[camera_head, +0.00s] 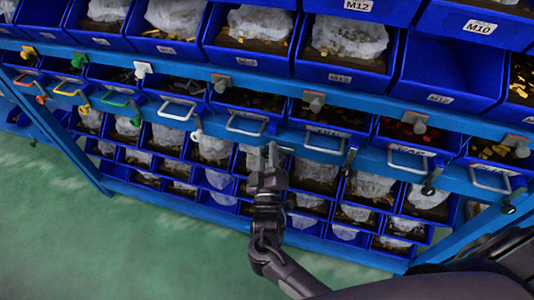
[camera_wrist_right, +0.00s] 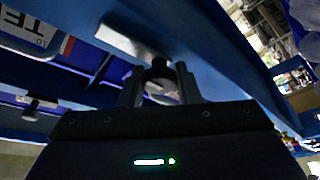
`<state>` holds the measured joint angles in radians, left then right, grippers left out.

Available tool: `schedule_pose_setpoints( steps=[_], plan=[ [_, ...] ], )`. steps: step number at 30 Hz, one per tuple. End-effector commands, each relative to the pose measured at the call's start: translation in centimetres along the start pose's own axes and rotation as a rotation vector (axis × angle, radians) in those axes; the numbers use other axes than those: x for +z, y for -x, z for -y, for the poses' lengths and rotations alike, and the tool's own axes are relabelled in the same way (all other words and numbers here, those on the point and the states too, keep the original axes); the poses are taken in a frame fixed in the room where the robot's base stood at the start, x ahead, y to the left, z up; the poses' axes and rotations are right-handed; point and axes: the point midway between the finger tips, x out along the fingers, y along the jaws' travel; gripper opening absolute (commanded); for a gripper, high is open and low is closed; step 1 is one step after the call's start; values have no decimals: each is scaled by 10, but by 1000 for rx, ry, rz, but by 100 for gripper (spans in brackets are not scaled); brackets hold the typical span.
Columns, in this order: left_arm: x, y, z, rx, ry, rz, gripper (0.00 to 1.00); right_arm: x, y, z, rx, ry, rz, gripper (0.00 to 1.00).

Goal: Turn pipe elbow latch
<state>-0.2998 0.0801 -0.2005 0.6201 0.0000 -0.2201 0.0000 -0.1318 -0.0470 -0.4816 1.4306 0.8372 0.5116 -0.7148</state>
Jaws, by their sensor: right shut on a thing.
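My right gripper (camera_head: 269,157) reaches up from the bottom of the head view to the lower edge of the blue rail (camera_head: 389,158). In the right wrist view its two fingers (camera_wrist_right: 160,85) are closed around a dark, rounded latch piece (camera_wrist_right: 159,70) under the rail. In the head view this piece is mostly hidden by the fingers. Its exact turn angle cannot be told. Other latches in the row hang apart from the gripper, such as a white one (camera_head: 196,134) to its left and a dark one (camera_head: 350,158) to its right. My left gripper is not in view.
Metal handles (camera_head: 247,124) stick out along the rail on both sides of the gripper. Blue bins (camera_head: 448,82) with bagged and loose parts fill the rows above and below. The green floor (camera_head: 120,235) at lower left is clear.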

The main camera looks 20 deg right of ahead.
Motion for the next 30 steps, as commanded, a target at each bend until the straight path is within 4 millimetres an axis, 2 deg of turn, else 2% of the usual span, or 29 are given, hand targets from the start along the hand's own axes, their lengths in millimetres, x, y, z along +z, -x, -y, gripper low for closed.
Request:
schedule_pose_setpoints(
  steps=[4, 5, 10, 20, 30],
  plan=[
    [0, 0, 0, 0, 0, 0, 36, 1, 1, 1, -3, 1, 2, 7],
    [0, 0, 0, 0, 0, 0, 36, 1, 1, 1, -3, 1, 3, 31],
    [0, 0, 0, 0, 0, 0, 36, 0, 1, 1, -3, 2, 2, 52],
    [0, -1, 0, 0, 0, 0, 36, 1, 5, 1, -3, 1, 1, 52],
    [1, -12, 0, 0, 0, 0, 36, 2, 59, 2, -5, 2, 3, 52]
  ],
)
